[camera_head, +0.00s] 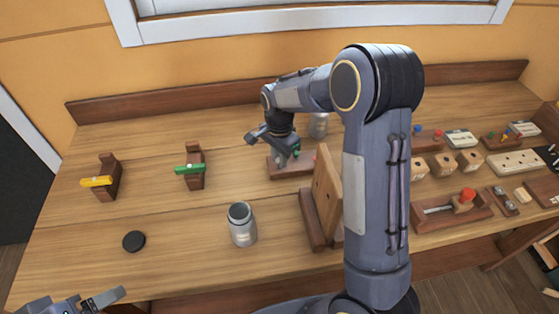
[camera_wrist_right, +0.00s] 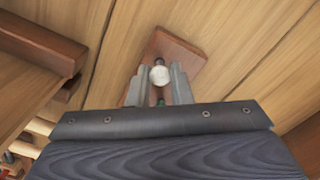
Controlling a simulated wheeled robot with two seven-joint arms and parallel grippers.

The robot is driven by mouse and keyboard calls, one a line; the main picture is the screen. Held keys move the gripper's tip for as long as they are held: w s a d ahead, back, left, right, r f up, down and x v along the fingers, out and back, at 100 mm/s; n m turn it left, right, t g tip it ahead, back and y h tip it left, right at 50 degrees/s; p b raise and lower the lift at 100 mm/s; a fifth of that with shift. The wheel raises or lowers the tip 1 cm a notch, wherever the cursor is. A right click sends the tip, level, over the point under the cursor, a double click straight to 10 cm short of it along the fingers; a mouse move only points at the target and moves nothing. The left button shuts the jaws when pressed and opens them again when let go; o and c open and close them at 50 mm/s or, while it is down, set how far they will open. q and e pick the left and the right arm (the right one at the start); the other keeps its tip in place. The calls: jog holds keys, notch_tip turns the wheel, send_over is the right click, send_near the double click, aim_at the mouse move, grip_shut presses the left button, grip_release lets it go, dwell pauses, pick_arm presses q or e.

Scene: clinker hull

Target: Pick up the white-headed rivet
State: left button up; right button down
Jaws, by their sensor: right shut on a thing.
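The white-headed rivet (camera_wrist_right: 160,75) shows in the right wrist view as a pale round head between the fingertips. My right gripper (camera_wrist_right: 159,83) is shut on it, over a small dark wooden block (camera_wrist_right: 186,55). In the head view my right gripper (camera_head: 282,160) is at the wooden block (camera_head: 290,172), near the middle of the bench; the rivet is hard to make out there. A green piece shows beside the fingers. I cannot tell whether the rivet is still seated in the block. My left gripper (camera_head: 98,300) is at the lower left, away from the bench's objects, its jaws only partly in view.
An upright wooden board (camera_head: 327,190) stands right of the block, partly behind my right arm. An open grey jar (camera_head: 242,226) and black lid (camera_head: 134,241) are in front. Yellow-handled (camera_head: 96,181) and green-handled (camera_head: 190,169) holders stand left. Several blocks and trays fill the right side.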

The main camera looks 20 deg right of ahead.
pick_arm(q)
notch_tip(320, 180, down, 3)
jog(key=shift+r+b, duration=0.2)
jog(key=shift+b, duration=1.05)
pick_arm(e)
jog(key=s+a+r, duration=0.7)
jog(key=a+r, duration=0.4)
jog(key=shift+s+a+r, duration=0.25)
jog(key=shift+s+a, duration=0.1)
jog(key=shift+s, duration=0.05)
